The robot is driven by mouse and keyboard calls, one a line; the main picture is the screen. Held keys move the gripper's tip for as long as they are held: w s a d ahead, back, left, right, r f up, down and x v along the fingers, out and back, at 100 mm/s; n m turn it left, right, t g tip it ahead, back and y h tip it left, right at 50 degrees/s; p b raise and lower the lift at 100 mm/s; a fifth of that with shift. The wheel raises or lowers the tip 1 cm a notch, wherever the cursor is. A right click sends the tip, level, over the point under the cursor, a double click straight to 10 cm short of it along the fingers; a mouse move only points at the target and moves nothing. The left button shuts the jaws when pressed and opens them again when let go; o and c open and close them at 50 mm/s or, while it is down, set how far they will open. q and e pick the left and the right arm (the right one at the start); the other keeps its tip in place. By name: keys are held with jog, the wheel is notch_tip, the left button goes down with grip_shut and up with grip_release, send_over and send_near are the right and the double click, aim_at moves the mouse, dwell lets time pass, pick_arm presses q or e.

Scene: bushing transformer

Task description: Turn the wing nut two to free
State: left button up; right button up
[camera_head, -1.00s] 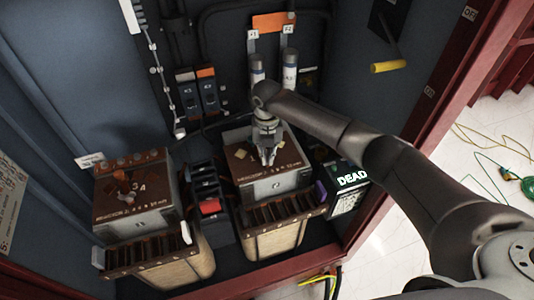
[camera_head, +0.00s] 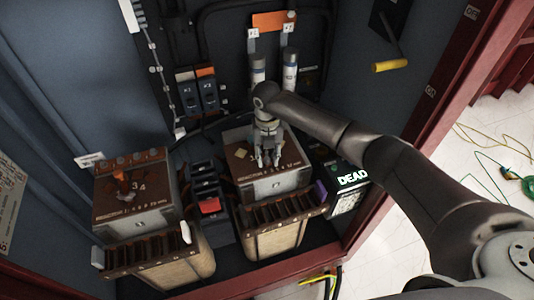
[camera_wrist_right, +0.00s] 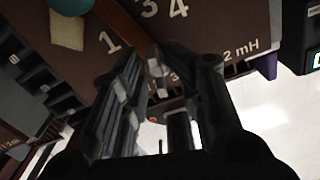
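My right gripper (camera_head: 268,162) points down over the brown top plate of the right transformer (camera_head: 240,168). Its two fingers are spread apart in both views. In the right wrist view the open fingers (camera_wrist_right: 172,62) frame a small grey metal piece (camera_wrist_right: 156,68), possibly the wing nut, nearer the left finger. I cannot tell whether it touches a finger. The plate there shows the printed marks 1, 3, 4 and "2 mH" (camera_wrist_right: 238,48); no clear wing nut two mark shows. My left gripper is not in view.
A second transformer (camera_head: 110,205) with an orange part on top stands at the left. A black block with a red part (camera_head: 209,206) sits between them.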

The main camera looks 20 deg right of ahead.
aim_at(267, 156)
jog(key=shift+r, duration=0.1)
jog(key=shift+w+a+r, duration=0.1)
jog(key=shift+r, duration=0.45)
notch_tip(267, 156, up, 11)
jog(key=shift+f, duration=0.1)
